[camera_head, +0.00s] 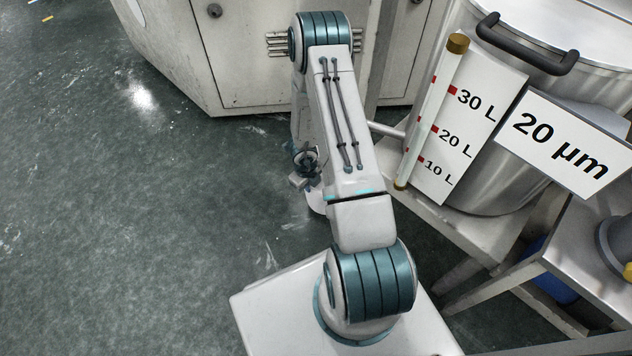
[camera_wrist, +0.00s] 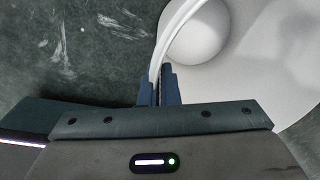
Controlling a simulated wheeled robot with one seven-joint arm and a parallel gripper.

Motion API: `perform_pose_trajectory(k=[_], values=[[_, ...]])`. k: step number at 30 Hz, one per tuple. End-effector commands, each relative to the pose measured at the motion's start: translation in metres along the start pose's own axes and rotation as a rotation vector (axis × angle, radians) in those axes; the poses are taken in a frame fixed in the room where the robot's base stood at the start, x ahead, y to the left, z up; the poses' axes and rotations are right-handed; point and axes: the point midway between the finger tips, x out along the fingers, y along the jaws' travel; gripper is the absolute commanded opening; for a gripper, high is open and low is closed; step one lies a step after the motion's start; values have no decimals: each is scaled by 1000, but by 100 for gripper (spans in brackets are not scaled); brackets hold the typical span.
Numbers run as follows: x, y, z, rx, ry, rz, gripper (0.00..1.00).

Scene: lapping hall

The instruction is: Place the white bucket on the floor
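The white bucket shows in the wrist view (camera_wrist: 285,75) from above, its pale wall spreading to the right and a round, empty-looking bottom inside. Its thin white curved handle (camera_wrist: 176,28) runs down between my fingertips. My gripper (camera_wrist: 158,82) has its two dark blue fingers close together on the handle. In the head view my gripper (camera_head: 305,165) is beside my arm over the floor. Only a small white part of the bucket (camera_head: 316,202) shows below it; my arm hides the rest. I cannot tell whether the bucket touches the floor.
The dark green floor (camera_head: 120,210) is wide and clear on the left. A grey cabinet (camera_head: 250,60) stands behind. On the right, a steel tank (camera_head: 505,180) with a level gauge and a "20 µm" sign (camera_head: 565,140) stands on a metal frame.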

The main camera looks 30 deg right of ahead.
Motion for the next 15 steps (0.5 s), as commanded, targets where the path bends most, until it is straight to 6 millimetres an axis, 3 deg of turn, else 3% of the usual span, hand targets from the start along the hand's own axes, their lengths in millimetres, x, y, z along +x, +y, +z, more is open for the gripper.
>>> perform_pose_trajectory(k=[3, 13, 15], values=[[0, -14, 0, 4, -2, 0, 0], [2, -31, 0, 3, 0, 0, 0], [17, -28, 0, -2, 1, 0, 0]])
